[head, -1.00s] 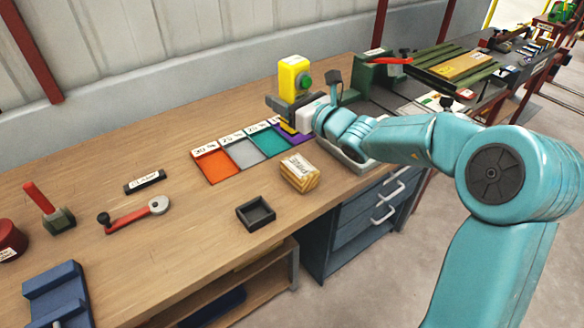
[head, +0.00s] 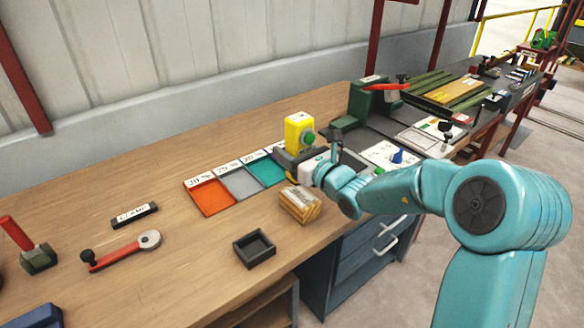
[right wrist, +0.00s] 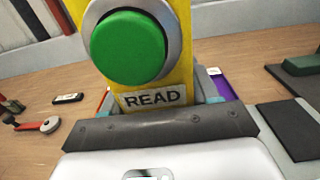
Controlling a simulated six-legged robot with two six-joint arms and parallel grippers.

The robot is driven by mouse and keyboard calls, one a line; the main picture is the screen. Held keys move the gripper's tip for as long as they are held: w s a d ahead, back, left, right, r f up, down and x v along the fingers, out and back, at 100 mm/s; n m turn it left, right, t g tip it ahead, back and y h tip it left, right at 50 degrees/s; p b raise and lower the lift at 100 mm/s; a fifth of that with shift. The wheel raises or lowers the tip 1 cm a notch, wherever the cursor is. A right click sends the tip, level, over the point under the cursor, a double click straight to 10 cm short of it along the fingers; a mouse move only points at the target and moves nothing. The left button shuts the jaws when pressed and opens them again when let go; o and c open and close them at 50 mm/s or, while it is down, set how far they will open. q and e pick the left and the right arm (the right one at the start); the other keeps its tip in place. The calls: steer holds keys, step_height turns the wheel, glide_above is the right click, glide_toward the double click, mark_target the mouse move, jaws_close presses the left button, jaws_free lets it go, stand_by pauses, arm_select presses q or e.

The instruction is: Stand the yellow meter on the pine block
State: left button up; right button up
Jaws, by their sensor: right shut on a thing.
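The yellow meter (head: 299,134) has a green button on its side and looks upright. My right gripper (head: 292,158) is shut on its lower part. In the right wrist view the meter (right wrist: 183,60) fills the top middle, with the green button and a READ label above my gripper (right wrist: 160,128). The pine block (head: 300,206) sits on the bench, nearer the front edge than the meter and below it in the picture. They are apart. The meter's underside is hidden by my gripper. My left gripper is not in view.
Orange (head: 209,196), grey (head: 241,183) and teal (head: 266,172) trays lie left of the meter. A dark square tray (head: 254,248) is left of the block. A red-handled crank (head: 124,250) lies further left. A green machine (head: 375,102) stands behind right.

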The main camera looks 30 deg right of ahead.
step_height(320, 180, down, 5)
steer(key=shift+w+r, duration=0.1)
steer(key=shift+r, duration=0.05)
steer(key=shift+a+r, duration=0.1)
steer(key=o, duration=1.2)
steer(key=shift+f, duration=0.2)
steer(key=shift+r, duration=0.1)
steer(key=shift+r, duration=0.15)
steer(key=s, duration=0.4)
steer(key=s+b, duration=0.1)
steer(key=s, duration=0.3)
steer(key=s+d, duration=0.1)
steer(key=s, duration=0.3)
steer(key=shift+b, duration=0.35)
